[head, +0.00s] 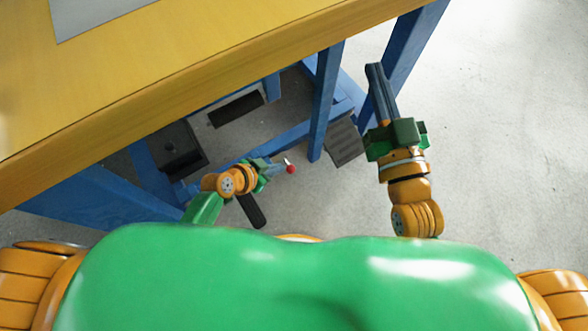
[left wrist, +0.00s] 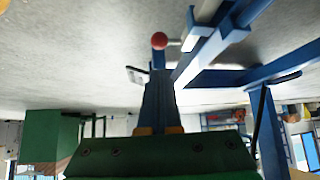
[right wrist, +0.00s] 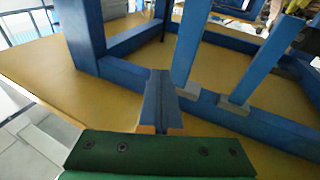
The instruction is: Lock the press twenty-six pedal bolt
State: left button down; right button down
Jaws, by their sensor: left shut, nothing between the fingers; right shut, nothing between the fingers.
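A small red ball knob (head: 290,169) on a thin metal pin, apparently the bolt handle, shows under the table beside the blue frame. In the left wrist view the knob (left wrist: 160,41) is just beyond my left fingertips, with its pin running right toward a blue and grey bar. My left gripper (head: 277,169) is shut and empty, pointing at the knob; I cannot tell whether it touches it. My right gripper (head: 374,72) is shut and empty near a blue table leg, away from the knob. The bolt's far end is hidden.
The yellow tabletop (head: 180,75) overhangs the blue frame (head: 325,100). A ribbed grey plate (head: 345,143) lies low by a blue leg. A black box (head: 180,150) sits inside the frame. The grey floor (head: 500,150) at right is clear.

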jog(key=shift+r, duration=0.15)
jog(key=shift+r, duration=0.1)
